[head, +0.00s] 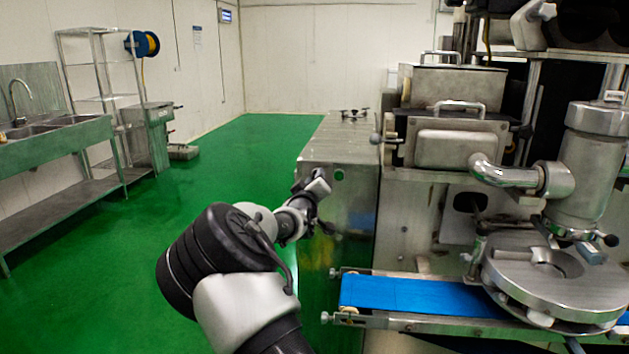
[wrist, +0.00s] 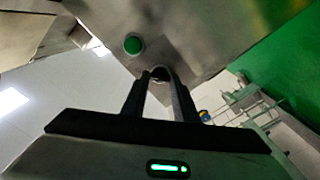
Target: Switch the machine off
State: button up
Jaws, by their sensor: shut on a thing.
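The machine's metal cabinet (head: 345,150) stands ahead of my arm. A round green button (head: 339,175) is on its front face. In the wrist view the green button (wrist: 133,44) lies just left of my fingertips. My gripper (head: 318,186) is at the cabinet face, left of the button. In the wrist view my gripper (wrist: 160,75) is shut on a small dark knob (wrist: 159,70) on the panel. The fingertips hide most of the knob, so I cannot tell its setting.
A blue conveyor belt (head: 400,294) and a round metal turntable (head: 560,275) are at the right. A sink (head: 50,125) and a shelf rack (head: 100,75) stand far left. The green floor between is clear.

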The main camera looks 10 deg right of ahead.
jog(key=o, duration=1.1)
jog(key=shift+c, duration=0.2)
jog(key=shift+s, duration=0.1)
jog(key=p+v, duration=0.1)
jog(key=v, duration=1.6)
jog(key=shift+s+p, duration=0.15)
jog(key=shift+p, duration=0.2)
